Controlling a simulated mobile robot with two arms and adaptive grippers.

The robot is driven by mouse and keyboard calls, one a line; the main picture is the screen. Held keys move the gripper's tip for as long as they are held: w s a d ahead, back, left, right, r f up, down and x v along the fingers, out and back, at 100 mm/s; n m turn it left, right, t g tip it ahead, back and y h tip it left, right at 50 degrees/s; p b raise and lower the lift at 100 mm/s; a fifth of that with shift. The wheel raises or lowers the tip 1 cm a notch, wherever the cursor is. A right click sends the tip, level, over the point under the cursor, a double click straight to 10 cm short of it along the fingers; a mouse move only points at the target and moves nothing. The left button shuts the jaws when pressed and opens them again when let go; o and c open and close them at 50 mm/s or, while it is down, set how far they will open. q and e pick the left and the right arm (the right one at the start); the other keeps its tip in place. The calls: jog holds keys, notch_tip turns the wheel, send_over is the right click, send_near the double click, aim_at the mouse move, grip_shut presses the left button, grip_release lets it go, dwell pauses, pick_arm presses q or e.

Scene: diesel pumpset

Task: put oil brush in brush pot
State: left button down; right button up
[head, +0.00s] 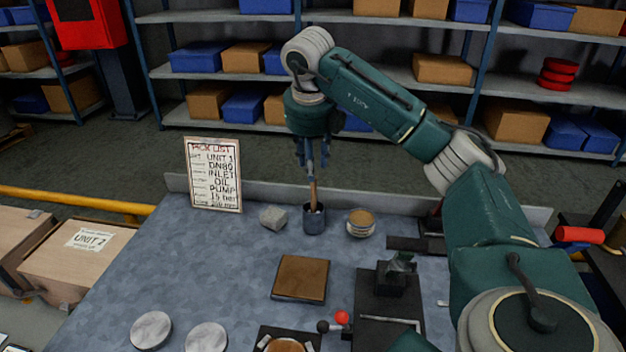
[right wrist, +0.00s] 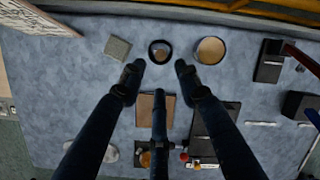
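The brush pot (head: 315,221) is a small dark cup near the back of the grey-blue bench. The oil brush (head: 313,192) stands in it, its brown wooden handle rising nearly upright above the rim. My right gripper (head: 311,166) is above the pot, pointing down near the handle's top. In the right wrist view my gripper's fingers (right wrist: 157,78) are spread wide with nothing gripped. The pot's dark rim (right wrist: 152,50) shows just beyond the fingertips, with brown inside it. The brush's lower end is hidden in the pot. My left gripper is not in view.
A grey block (head: 273,218) stands left of the pot and a round tan-topped tin (head: 361,223) right of it. A pick-list board (head: 214,174) stands at the back left. A brown square plate (head: 300,278) lies in front. Bare bench lies left of the plate.

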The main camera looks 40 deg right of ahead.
jog(key=v, duration=0.2)
jog(key=shift+s+r, duration=0.1)
jog(key=shift+r, duration=0.25)
dwell(0.4)
